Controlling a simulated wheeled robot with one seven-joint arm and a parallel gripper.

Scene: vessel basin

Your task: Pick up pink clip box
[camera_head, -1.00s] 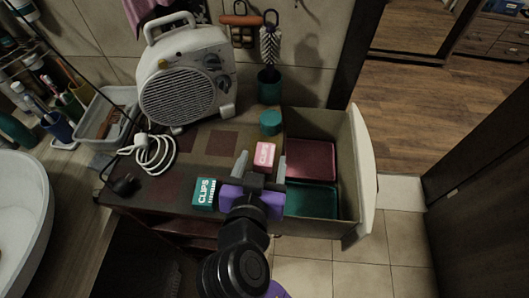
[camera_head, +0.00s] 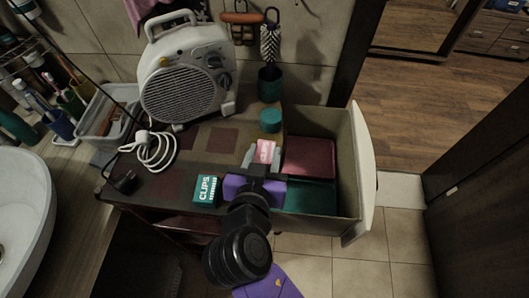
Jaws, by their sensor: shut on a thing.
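The pink clip box (camera_head: 265,150) is at the right side of the cabinet top, beside the open drawer. My gripper (camera_head: 263,157) has one finger on each side of the box and is shut on it. The gripper's purple body is just in front of the box and hides its lower part. I cannot tell whether the box still touches the surface.
A teal CLIPS box (camera_head: 206,189) stands left of my gripper. A teal round container (camera_head: 271,121) is behind the pink box. The open drawer (camera_head: 357,160) holds a dark red box (camera_head: 308,157) and a green box (camera_head: 311,197). A fan heater (camera_head: 186,75) and white cable (camera_head: 155,152) are at left.

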